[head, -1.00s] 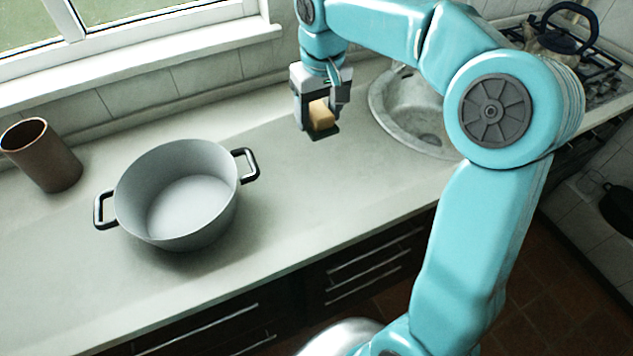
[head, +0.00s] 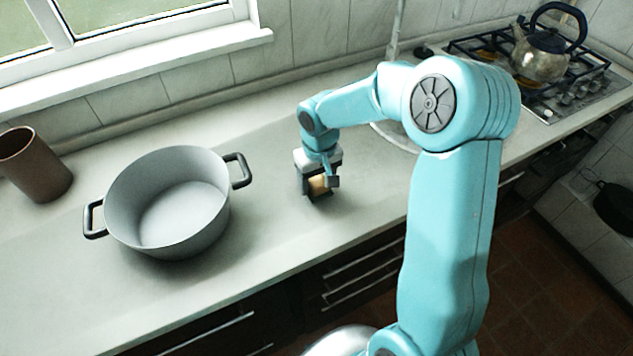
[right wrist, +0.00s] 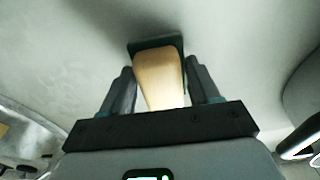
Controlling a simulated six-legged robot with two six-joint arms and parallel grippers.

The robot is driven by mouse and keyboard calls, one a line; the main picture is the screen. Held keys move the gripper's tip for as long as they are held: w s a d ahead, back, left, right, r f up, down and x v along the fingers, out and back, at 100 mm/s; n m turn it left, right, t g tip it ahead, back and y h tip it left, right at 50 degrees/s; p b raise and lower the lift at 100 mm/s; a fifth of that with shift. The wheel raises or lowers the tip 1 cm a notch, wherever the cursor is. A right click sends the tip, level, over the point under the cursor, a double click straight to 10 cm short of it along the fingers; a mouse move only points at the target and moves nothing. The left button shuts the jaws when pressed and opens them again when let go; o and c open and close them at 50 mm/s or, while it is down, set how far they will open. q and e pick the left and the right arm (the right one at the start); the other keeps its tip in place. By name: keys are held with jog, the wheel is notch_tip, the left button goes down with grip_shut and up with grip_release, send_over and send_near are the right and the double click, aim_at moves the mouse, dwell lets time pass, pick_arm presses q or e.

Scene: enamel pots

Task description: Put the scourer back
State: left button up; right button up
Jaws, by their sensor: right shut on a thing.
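The scourer (head: 318,184) is a tan block with a dark green pad. In the head view it sits in my right gripper (head: 319,187), partly covered by the fingers, over the counter right of the grey pot. In the right wrist view the scourer (right wrist: 160,75) stands between the two fingers of the right gripper (right wrist: 160,88), its green pad at the far end. The right gripper is shut on it. I cannot tell whether the pad touches the counter. My left gripper is not in view.
A grey two-handled pot (head: 168,202) stands on the counter (head: 270,240). A brown cup (head: 36,165) is at the far left. The sink (head: 398,137) is mostly hidden behind my right arm. A kettle (head: 542,52) stands on the stove (head: 590,85). Counter around the gripper is clear.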

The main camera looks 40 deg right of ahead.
jog(key=shift+w+a+f, duration=0.15)
jog(key=shift+f, duration=0.5)
jog(key=o, duration=0.7)
jog(key=shift+f, duration=0.15)
jog(key=o, duration=0.4)
